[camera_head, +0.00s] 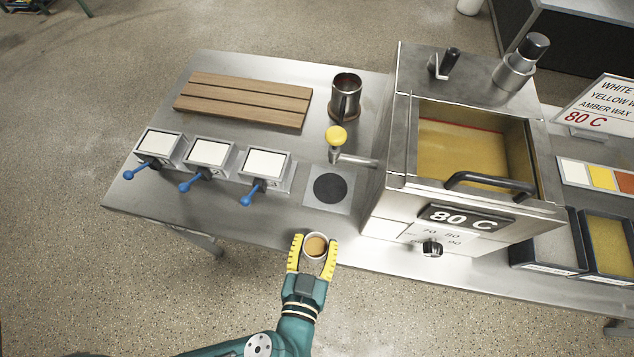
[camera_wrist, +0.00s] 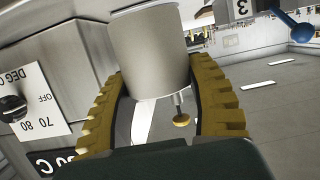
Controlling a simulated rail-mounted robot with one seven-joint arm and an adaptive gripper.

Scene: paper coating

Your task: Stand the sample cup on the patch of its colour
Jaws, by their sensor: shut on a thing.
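The sample cup (camera_head: 316,246) is a small pale metal cup holding tan-orange liquid. My gripper (camera_head: 313,257) is shut on it, with its yellow ribbed fingers on either side, near the table's front edge. In the wrist view the cup (camera_wrist: 150,50) stands between both fingers (camera_wrist: 155,95); its contents are hidden there. The colour patches lie in a strip at the far right of the head view: a white patch (camera_head: 573,172), a yellow patch (camera_head: 601,177) and an orange patch (camera_head: 626,182).
A wax tank (camera_head: 470,150) marked 80 C, with a handle and knob, stands between my gripper and the patches. Two trays (camera_head: 545,240) (camera_head: 608,245) lie below the strip. A yellow-knobbed valve (camera_head: 336,136), a dark round plate (camera_head: 330,188), a metal pot (camera_head: 345,97) and blue-levered blocks (camera_head: 208,154) stand left.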

